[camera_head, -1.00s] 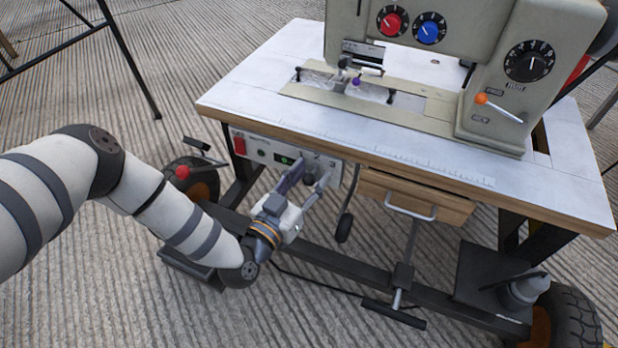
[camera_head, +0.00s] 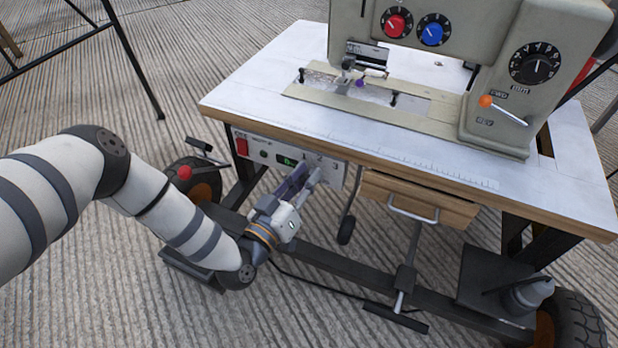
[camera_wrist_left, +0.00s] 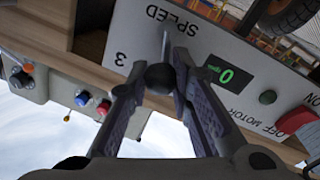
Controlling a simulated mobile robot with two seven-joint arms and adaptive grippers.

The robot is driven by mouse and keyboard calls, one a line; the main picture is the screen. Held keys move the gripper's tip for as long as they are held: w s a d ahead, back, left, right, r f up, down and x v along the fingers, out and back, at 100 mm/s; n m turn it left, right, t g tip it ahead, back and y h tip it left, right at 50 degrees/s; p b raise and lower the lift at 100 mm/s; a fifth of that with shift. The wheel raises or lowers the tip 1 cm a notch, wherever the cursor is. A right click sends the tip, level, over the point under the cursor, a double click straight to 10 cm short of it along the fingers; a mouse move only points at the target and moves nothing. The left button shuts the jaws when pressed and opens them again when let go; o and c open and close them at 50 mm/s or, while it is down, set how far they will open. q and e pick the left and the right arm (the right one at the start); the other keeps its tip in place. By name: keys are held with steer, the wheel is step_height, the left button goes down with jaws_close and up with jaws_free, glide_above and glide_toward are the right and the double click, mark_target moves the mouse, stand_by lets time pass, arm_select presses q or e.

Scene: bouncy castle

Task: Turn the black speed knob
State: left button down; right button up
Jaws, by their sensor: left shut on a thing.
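The black speed knob (camera_wrist_left: 160,77) is on the white control panel (camera_head: 268,147) under the front edge of the sewing table. In the left wrist view it shows between the fingers of my left gripper (camera_wrist_left: 158,66), below the word SPEED and near the number 3. My left gripper (camera_head: 309,173) is shut on it. In the head view the fingers hide the knob. A green display (camera_wrist_left: 220,75) beside it reads 0. My right gripper is not in view.
The sewing machine (camera_head: 500,50) stands on the tabletop (camera_head: 240,92). A wheel (camera_head: 190,185) is near my forearm.

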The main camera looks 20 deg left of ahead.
arm_select(q)
steer(key=shift+a+f+n, duration=0.2)
steer(key=shift+a+n, duration=0.1)
steer(key=shift+n, duration=0.8)
steer(key=c, duration=1.4)
jaws_free()
steer(key=shift+s, duration=0.1)
steer(key=s, duration=0.4)
steer(key=s+a, duration=0.1)
steer(key=s, duration=0.2)
steer(key=s+a, duration=0.1)
steer(key=s, duration=0.3)
steer(key=shift+s+f, duration=0.35)
steer(key=shift+f, duration=0.05)
